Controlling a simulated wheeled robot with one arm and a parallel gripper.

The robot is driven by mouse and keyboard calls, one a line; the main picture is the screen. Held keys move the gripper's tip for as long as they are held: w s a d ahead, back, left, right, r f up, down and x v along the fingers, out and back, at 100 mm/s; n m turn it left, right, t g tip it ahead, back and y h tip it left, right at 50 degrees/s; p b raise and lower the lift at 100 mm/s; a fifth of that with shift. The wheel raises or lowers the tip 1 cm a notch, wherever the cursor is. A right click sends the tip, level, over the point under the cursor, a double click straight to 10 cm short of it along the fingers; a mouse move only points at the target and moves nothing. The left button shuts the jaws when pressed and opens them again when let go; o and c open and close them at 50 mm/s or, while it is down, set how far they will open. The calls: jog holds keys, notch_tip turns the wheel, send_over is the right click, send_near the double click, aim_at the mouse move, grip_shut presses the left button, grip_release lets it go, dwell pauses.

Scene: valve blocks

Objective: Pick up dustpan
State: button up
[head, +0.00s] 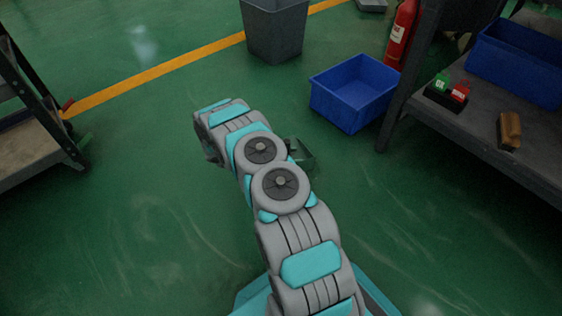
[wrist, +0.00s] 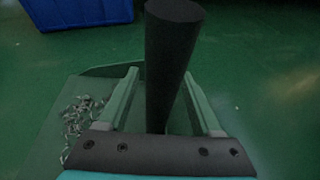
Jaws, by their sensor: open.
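The dustpan (wrist: 50,118) is dark green and lies on the floor, with curled metal shavings (wrist: 82,122) in its left part in the wrist view. Its thick black handle (wrist: 174,50) rises between the two fingers of my gripper (wrist: 162,76). My gripper is open around the handle. A gap shows on the left; I cannot tell whether the right finger touches it. In the head view my arm hides the gripper and most of the dustpan, and only a green edge (head: 303,156) shows beside the arm.
A blue bin (head: 352,98) stands on the floor beyond the dustpan. To the right is a dark workbench (head: 480,125) with a brush (head: 509,131) and another blue bin (head: 520,62). A grey bin (head: 274,30) stands farther back.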

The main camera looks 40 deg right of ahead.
jog(key=shift+c, duration=0.3)
grip_shut()
dwell(0.3)
dwell(0.8)
